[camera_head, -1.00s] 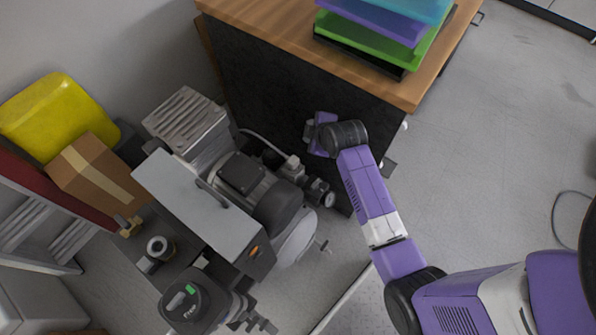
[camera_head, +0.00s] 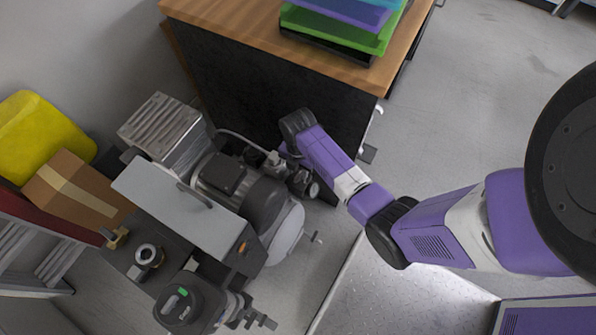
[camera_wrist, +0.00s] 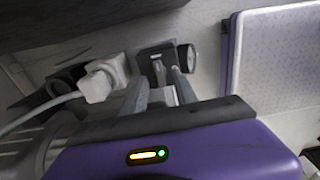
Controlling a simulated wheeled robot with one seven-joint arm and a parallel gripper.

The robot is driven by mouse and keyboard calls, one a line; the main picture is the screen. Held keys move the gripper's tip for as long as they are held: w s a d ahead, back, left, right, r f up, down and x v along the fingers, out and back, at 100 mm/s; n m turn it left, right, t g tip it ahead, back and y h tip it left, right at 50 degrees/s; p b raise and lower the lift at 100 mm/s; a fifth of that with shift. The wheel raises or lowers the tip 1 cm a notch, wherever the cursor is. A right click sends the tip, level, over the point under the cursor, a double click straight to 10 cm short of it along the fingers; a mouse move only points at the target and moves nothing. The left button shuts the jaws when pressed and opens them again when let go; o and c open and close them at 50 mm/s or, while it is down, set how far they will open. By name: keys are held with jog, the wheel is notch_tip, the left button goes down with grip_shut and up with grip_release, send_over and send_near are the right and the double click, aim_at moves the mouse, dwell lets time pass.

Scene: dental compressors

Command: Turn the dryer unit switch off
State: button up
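The compressor assembly has a grey cover box (camera_head: 178,205) with an orange switch (camera_head: 243,247) on its end face. I cannot tell for certain which part is the dryer unit switch. In the wrist view, my gripper (camera_wrist: 158,77) has two grey fingers apart, pointing at a dark block (camera_wrist: 157,60) with a small lever-like part. A white plug with a cable (camera_wrist: 100,82) is left of the fingers. I cannot tell whether a finger touches anything. In the head view my forearm and wrist hide the gripper, close to the compressor's fittings (camera_head: 300,180).
A black cabinet with a wooden top (camera_head: 235,30) stands right behind the fittings, close to my wrist. A controller with a green light (camera_head: 183,300) is at the front. A cardboard box (camera_head: 75,190) and yellow container (camera_head: 40,138) are left. Open floor (camera_head: 470,120) is right.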

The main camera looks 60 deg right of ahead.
aim_at(298, 177)
jog(key=shift+f, duration=1.15)
grip_shut()
